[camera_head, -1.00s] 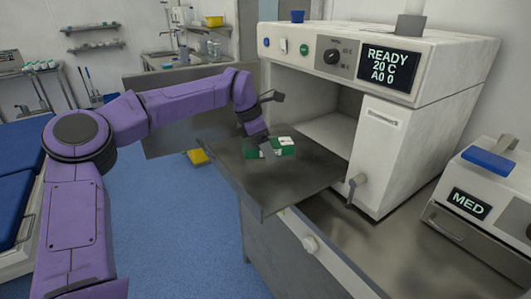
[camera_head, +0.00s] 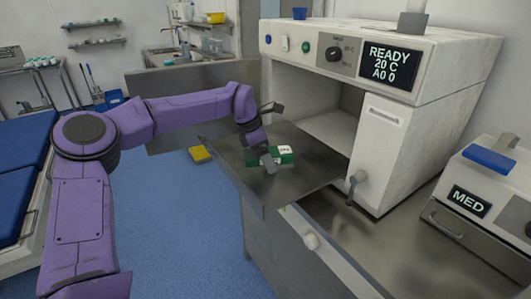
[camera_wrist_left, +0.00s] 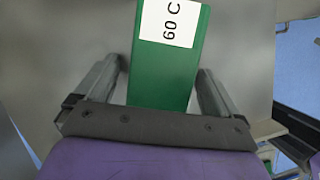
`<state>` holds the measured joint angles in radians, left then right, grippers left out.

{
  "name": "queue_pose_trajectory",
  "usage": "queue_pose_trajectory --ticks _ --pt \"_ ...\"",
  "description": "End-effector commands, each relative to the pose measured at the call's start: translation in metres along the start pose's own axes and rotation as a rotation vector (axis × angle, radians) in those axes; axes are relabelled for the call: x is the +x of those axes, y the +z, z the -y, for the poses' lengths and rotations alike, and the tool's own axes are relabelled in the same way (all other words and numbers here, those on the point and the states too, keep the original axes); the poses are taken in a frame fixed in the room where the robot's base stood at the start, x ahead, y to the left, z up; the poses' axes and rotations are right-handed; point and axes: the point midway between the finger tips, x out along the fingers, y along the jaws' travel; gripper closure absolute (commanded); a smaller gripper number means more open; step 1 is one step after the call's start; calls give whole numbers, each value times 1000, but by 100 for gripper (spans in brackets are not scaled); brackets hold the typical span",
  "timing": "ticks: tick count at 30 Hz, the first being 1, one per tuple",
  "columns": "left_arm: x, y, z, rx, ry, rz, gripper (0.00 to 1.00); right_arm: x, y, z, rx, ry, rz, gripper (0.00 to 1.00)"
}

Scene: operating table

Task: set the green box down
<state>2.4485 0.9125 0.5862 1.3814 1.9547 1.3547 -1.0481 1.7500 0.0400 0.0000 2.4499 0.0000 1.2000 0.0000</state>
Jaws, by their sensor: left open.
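The green box (camera_head: 287,159) with a white label lies flat on the lowered grey door (camera_head: 268,196) of the white machine. My left gripper (camera_head: 268,162) is at the box, low over the door, with its fingers around it. In the left wrist view, the box (camera_wrist_left: 165,75) lies between the two fingers of my left gripper (camera_wrist_left: 155,85). The fingers are open, with a gap on both sides of the box. The label reads "60 C". My right gripper is not in view.
The white machine (camera_head: 382,22) has an open chamber behind the door and a display reading "READY 20 C A0 0". A smaller unit marked "MED" (camera_head: 468,203) stands at the right. The door is bare around the box. A yellow object (camera_head: 200,154) lies beyond the door's left edge.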

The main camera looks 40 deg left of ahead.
Motion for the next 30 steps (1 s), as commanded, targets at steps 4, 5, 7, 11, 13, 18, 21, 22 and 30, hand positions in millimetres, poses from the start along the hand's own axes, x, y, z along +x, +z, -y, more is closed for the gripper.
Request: queue_pose_trajectory --ticks 4,5,7,11,13,18,21,22,30 --pt "-17 2 -1 0 3 3 4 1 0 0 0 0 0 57" --pt "-23 2 -1 0 3 4 4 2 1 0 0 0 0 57" --pt "-42 2 -1 -1 5 5 4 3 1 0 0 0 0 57" --pt "-77 2 -1 0 5 4 4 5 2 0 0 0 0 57" --pt "-93 2 0 -1 3 3 4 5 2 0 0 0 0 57" --pt "-118 1 0 -1 1 1 4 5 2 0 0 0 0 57" --pt "-123 1 0 1 0 0 4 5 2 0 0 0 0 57" --pt "-123 1 0 1 0 0 4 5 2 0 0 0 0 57" --pt "-123 1 0 0 0 0 4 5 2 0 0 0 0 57"
